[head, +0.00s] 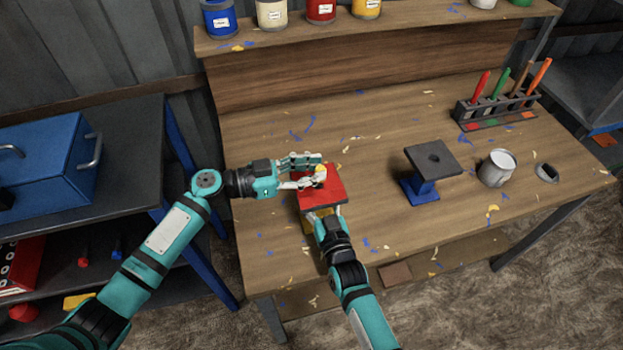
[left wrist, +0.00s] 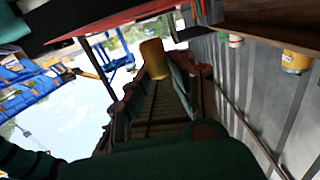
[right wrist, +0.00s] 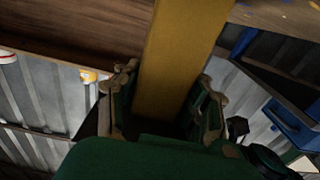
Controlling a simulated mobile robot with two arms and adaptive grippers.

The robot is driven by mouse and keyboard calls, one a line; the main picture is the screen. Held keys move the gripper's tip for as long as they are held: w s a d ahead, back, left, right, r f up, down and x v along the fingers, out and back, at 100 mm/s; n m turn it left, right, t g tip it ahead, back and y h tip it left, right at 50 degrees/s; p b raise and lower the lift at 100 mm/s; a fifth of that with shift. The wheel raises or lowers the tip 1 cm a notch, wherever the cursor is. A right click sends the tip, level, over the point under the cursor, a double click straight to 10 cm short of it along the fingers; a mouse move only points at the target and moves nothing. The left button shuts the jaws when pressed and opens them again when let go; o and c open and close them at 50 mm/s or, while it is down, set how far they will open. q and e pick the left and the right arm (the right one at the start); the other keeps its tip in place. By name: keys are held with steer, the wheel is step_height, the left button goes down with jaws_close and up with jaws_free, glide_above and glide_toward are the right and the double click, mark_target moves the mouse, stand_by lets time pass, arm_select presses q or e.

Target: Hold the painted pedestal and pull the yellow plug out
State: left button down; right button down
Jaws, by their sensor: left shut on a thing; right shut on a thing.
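The painted pedestal has a red top plate (head: 322,192) and a yellow lower part, and stands at the front left of the workbench. My right gripper (head: 325,213) is shut on its yellow post (right wrist: 180,70), below the plate. My left gripper (head: 304,172) reaches in from the left over the plate, shut on the yellow plug (head: 320,169). The plug also shows between the fingers in the left wrist view (left wrist: 153,58), near the red plate (left wrist: 95,20). I cannot tell whether any of the plug sits in the plate.
A second pedestal, with a dark top (head: 432,157) and blue base, stands to the right on the workbench (head: 380,125). A grey can (head: 497,167) and a rack of colored tools (head: 497,108) are farther right. Paint cans line the shelf behind. A blue toolbox (head: 45,160) is left.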

arm_select(q)
step_height(320, 180, up, 6)
steer(key=shift+a+f, duration=0.1)
steer(key=shift+f, duration=0.15)
arm_select(e)
steer(key=shift+d, duration=0.1)
steer(key=c, duration=0.7)
jaws_free()
arm_select(q)
steer(key=shift+w, duration=0.1)
arm_select(e)
steer(key=shift+o, duration=0.2)
